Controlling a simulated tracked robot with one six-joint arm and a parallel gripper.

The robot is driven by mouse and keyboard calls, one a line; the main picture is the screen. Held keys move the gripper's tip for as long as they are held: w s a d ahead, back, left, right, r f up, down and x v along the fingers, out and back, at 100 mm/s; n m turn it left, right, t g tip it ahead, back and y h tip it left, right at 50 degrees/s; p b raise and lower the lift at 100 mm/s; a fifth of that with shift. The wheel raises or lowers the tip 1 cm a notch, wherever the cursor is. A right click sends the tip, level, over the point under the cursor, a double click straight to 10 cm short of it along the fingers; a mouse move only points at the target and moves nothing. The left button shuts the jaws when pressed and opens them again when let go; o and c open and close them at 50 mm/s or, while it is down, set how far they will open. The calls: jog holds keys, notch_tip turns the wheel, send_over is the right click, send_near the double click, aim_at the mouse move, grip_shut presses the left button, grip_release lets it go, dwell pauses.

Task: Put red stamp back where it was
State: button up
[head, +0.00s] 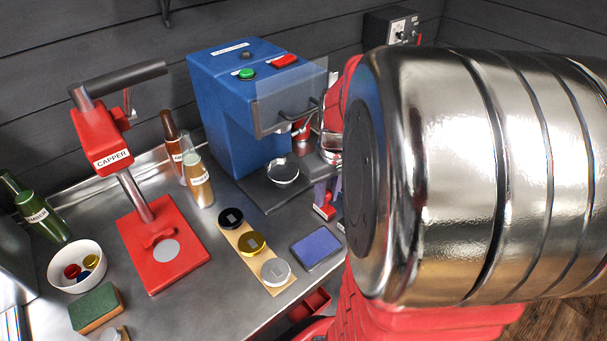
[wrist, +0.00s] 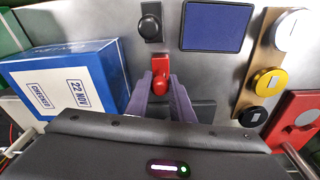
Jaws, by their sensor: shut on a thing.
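My gripper (wrist: 162,88) is shut on the red stamp (wrist: 161,65), which sticks out beyond the purple fingers in the wrist view. In the head view the red stamp (head: 325,212) shows low between the fingers, left of my arm. I cannot tell whether its foot touches the counter. A black stamp (wrist: 150,24) stands on a dark plate just beyond the red one. The blue ink pad (wrist: 214,26) lies right of the black stamp; it also shows in the head view (head: 317,247). A dark flat plate (wrist: 202,108) lies right of the fingers, partly hidden by my gripper.
A blue and white box (wrist: 70,80) labelled "22 NOV" stands close left of my gripper. A wooden strip (wrist: 248,85) with black, yellow and white discs lies right. The head view shows a blue machine (head: 225,120), red capper (head: 165,265), bottles and a white bowl (head: 75,278).

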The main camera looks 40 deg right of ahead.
aim_at(327, 212)
jog(key=shift+f, duration=0.1)
jog(key=o, duration=0.8)
jog(key=shift+o, duration=0.2)
notch_tip(327, 212, up, 12)
jog(key=s, duration=0.1)
jog(key=shift+s+a, duration=0.2)
jog(key=shift+a, duration=0.05)
jog(key=shift+a, duration=0.1)
jog(key=s+a+n+t, duration=0.1)
jog(key=a+t, duration=0.1)
jog(key=a, duration=0.9)
jog(key=s+a+n+t, duration=0.1)
jog(key=a+t, duration=0.1)
jog(key=a, duration=0.9)
jog(key=shift+s+a+f, duration=0.3)
jog(key=shift+f, duration=0.15)
